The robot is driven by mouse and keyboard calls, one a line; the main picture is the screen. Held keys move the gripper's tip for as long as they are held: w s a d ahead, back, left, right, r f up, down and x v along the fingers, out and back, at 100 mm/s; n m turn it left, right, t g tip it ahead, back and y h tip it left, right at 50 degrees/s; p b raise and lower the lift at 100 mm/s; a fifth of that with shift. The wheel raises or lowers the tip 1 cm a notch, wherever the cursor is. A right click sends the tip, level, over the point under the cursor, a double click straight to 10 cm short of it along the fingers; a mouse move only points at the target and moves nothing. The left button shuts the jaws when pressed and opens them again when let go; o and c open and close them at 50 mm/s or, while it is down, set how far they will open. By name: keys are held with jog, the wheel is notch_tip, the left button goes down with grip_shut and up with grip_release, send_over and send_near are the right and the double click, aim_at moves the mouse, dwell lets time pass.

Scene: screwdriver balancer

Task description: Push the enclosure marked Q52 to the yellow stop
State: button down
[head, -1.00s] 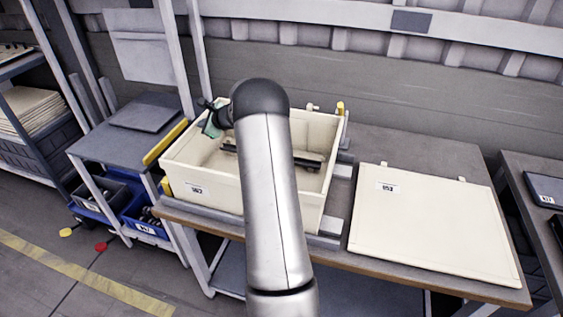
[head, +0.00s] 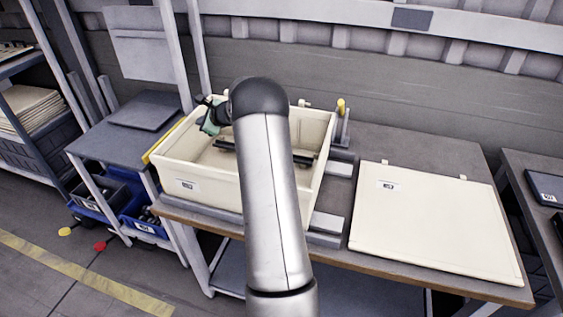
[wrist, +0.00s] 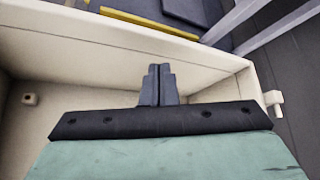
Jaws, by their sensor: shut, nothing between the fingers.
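The cream open enclosure (head: 210,195) sits on the bench, with a small label on its front wall that is too blurred to read surely. A yellow bar (head: 150,156), the likely stop, runs along the enclosure's left side. It shows beyond the wall in the wrist view (wrist: 150,22). I cannot tell whether wall and bar touch. My gripper (head: 209,124) is at the enclosure's left end. In the wrist view its shut fingers (wrist: 157,70) point at the inner wall (wrist: 100,55); contact is unclear. My arm hides part of the enclosure.
A cream panel (head: 430,225) with a label lies flat on the bench to the right. Grey rails (head: 328,223) and a yellow-topped post (head: 341,108) stand beside the enclosure's right side. Dark bars lie inside it. A grey side table (head: 125,135) is to the left.

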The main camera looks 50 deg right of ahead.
notch_tip(320, 180, up, 15)
jog(key=p, duration=0.8)
dwell(0.7)
jog(key=s+a+r+n+g+y+b, duration=0.15)
jog(key=s+a+n, duration=0.25)
jog(key=a, duration=0.4)
jog(key=s+a+n+g+y, duration=0.1)
jog(key=s+a+n+g, duration=0.2)
jog(key=a, duration=0.6)
jog(key=s+a+n+y, duration=0.1)
jog(key=s+a+n, duration=0.35)
jog(key=a, duration=0.35)
jog(key=s+a+f+n+g+h+b, duration=0.1)
jog(key=s+a+n+g, duration=0.1)
jog(key=s+a+n, duration=0.4)
jog(key=s+a+f+n+g+b, duration=0.1)
jog(key=s+a+n+g, duration=0.2)
jog(key=s, duration=0.6)
jog(key=s+a+f+n+g+h, duration=0.1)
jog(key=s+f+n, duration=0.2)
jog(key=s, duration=0.5)
jog(key=s+a+f+n+h, duration=0.1)
jog(key=s+f+n+h, duration=0.1)
jog(key=s+n, duration=0.3)
jog(key=s, duration=0.4)
jog(key=shift+s+a+f+g+b, duration=0.2)
jog(key=shift+a+f+g+b, duration=0.1)
jog(key=shift+f+g, duration=0.1)
